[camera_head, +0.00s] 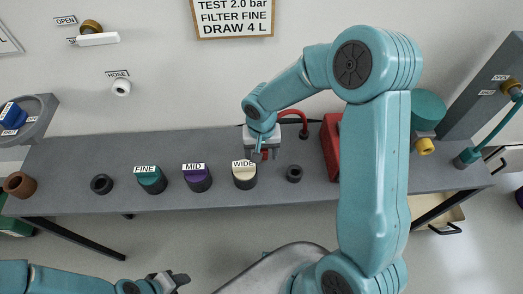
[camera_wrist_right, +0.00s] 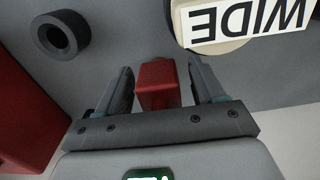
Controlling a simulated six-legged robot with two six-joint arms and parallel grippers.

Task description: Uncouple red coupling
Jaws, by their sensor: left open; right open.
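The red coupling shows in the right wrist view as a small red block (camera_wrist_right: 157,84) between the two fingers of my right gripper (camera_wrist_right: 160,90). The fingers are open, one on each side, with a visible gap to the block. In the head view my right gripper (camera_head: 264,150) points down over the grey bench, behind the WIDE cap, with a bit of red (camera_head: 265,155) at its tips. The gripper hides most of the coupling there. My left gripper (camera_head: 178,281) is open and empty at the bottom of the head view, in front of the bench.
The grey bench (camera_head: 75,160) holds the FINE (camera_head: 151,181), MID (camera_head: 197,179) and WIDE (camera_head: 244,176) caps, black rings (camera_head: 102,184) (camera_head: 294,173) and a red box (camera_head: 331,145). A red curved hose (camera_head: 298,114) lies behind my right gripper. My right arm hides part of the bench's right side.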

